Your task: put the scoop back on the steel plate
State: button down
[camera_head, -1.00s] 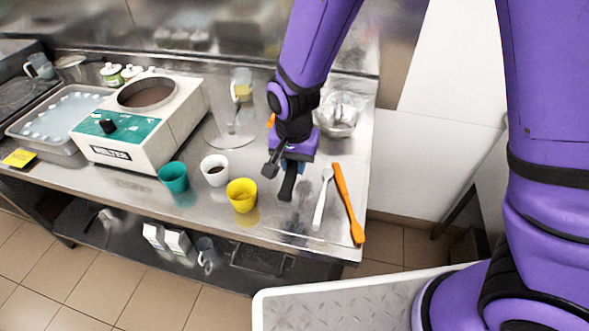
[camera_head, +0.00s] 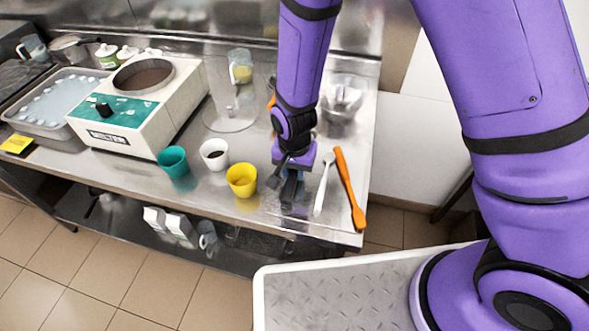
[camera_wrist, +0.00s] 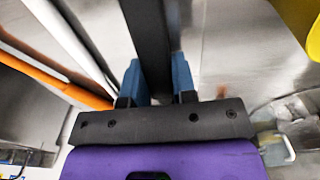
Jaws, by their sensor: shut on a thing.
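My gripper (camera_head: 290,190) points down over the front right of the steel counter, between the yellow cup and the white spatula. In the wrist view its blue finger pads (camera_wrist: 157,80) are shut on a dark, straight handle, which I take to be the scoop (camera_wrist: 148,35). The scoop's far end is out of the wrist view and hard to make out in the head view. The steel plate (camera_head: 335,217) seems to lie under the spatulas and below my gripper; its outline is faint. I cannot tell whether the scoop touches it.
A white spatula (camera_head: 323,185) and an orange spatula (camera_head: 349,188) lie just right of my gripper. A yellow cup (camera_head: 241,181), a white cup (camera_head: 214,153) and a teal cup (camera_head: 173,161) stand left. The melter (camera_head: 135,115) is farther left. A clear bowl (camera_head: 342,97) stands behind.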

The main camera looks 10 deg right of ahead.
jog(key=shift+f, duration=0.3)
jog(key=c, duration=0.9)
grip_release()
jog(key=shift+r, duration=0.1)
jog(key=d+r+n+y, duration=0.1)
jog(key=d+r, duration=0.3)
jog(key=r, duration=0.8)
jog(key=d+r, duration=0.4)
jog(key=r, duration=0.7)
jog(key=s+d+r+n+t, duration=0.1)
jog(key=s+d+r, duration=0.4)
jog(key=d, duration=0.1)
jog(key=s+d+r+n+t, duration=0.1)
jog(key=s+d+r+t, duration=0.1)
jog(key=s+d+r, duration=0.3)
jog(key=s+d+r+n+t, duration=0.1)
jog(key=s+d+r, duration=0.4)
jog(key=d+r, duration=0.1)
jog(key=shift+s+d+r+t+h, duration=0.35)
jog(key=shift+r+t+h, duration=0.05)
jog(key=shift+r, duration=0.1)
